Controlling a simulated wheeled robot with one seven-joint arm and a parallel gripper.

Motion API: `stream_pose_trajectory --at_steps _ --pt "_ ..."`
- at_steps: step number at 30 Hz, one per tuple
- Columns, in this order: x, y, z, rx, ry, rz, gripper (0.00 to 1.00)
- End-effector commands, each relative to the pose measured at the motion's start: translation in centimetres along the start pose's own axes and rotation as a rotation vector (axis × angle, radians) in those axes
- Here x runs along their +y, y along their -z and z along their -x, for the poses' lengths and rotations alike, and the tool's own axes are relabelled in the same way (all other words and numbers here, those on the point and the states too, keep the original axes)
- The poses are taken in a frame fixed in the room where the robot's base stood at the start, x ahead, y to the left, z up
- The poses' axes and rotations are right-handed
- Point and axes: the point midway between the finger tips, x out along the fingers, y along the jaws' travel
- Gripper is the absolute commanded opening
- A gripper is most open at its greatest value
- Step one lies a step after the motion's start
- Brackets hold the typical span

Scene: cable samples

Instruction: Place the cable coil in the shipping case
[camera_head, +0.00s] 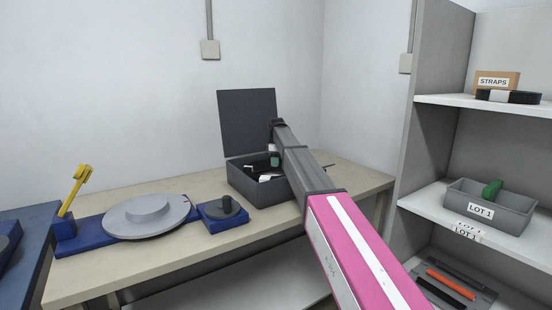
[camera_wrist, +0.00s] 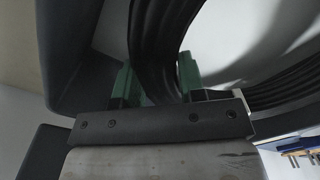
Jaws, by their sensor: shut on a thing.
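The shipping case (camera_head: 243,186) is a dark grey box on the beige bench, with its lid (camera_head: 245,118) standing open at the back. My gripper (camera_head: 274,161) is at the case opening in the head view, its tip partly hidden by my arm. In the wrist view my gripper (camera_wrist: 157,80) has green fingertips on both sides of the black cable coil (camera_wrist: 160,32), shut on its ribbed band. Black and white shapes show inside the case in the head view; I cannot tell which are the coil. Whether the coil touches the case floor is unclear.
On the bench left of the case are a grey turntable disc (camera_head: 147,215), a small blue block with a dark spool (camera_head: 226,211) and a yellow-handled tool (camera_head: 75,187). Shelves at right hold a LOT bin (camera_head: 490,207) with a green item and a STRAPS box (camera_head: 497,81).

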Motion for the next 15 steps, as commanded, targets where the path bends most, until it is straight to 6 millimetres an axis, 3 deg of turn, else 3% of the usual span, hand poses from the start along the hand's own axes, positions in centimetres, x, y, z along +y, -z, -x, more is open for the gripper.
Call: stream_pose_trajectory --at_steps 9,15 --pt "-0.1 0.0 -3.0 0.0 0.003 0.0 0.0" --pt "0.0 0.0 -3.4 0.001 0.002 0.0 0.0"
